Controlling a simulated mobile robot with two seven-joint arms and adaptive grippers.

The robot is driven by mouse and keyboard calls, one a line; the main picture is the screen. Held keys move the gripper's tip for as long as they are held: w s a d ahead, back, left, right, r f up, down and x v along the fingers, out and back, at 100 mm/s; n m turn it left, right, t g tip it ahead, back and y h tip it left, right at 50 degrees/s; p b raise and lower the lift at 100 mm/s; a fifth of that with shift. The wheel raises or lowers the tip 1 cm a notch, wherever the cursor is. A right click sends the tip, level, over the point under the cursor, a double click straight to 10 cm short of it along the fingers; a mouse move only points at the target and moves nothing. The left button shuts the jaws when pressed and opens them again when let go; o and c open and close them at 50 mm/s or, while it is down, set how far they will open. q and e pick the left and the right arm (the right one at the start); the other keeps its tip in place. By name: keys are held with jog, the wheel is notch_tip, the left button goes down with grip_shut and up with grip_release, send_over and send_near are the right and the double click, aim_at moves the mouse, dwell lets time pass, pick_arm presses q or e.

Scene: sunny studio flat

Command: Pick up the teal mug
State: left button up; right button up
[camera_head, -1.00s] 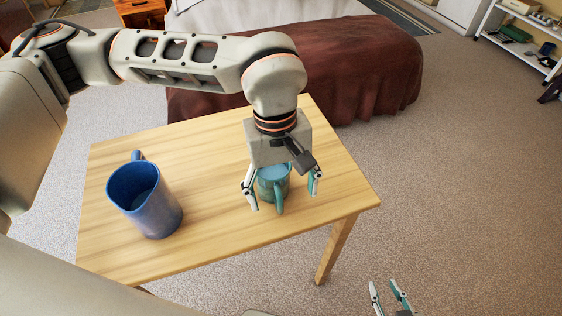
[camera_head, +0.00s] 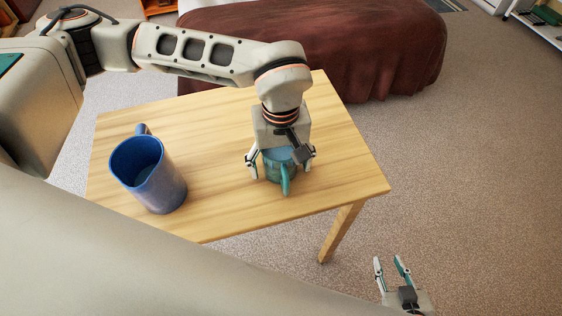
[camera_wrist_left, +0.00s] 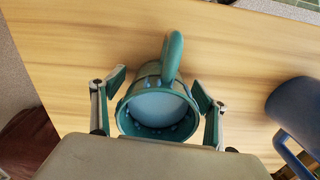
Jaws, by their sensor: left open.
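The teal mug (camera_head: 277,172) stands upright on the wooden table, with its handle toward the front edge. It also shows in the left wrist view (camera_wrist_left: 152,82), with a pale blue inside. My left gripper (camera_head: 281,174) is open and points down over the mug, with one finger on each side. In the left wrist view the fingers (camera_wrist_left: 160,90) flank the mug with small gaps visible. My right gripper (camera_head: 393,268) is open and empty, low at the right, beyond the table.
A larger blue pitcher (camera_head: 155,185) stands on the table (camera_head: 210,125) to the left of the mug; part of it shows in the left wrist view (camera_wrist_left: 297,112). A bed with a dark red cover (camera_head: 350,45) is behind the table. Carpet lies clear at the right.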

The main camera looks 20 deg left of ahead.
pick_arm(q)
jog(key=c, duration=1.8)
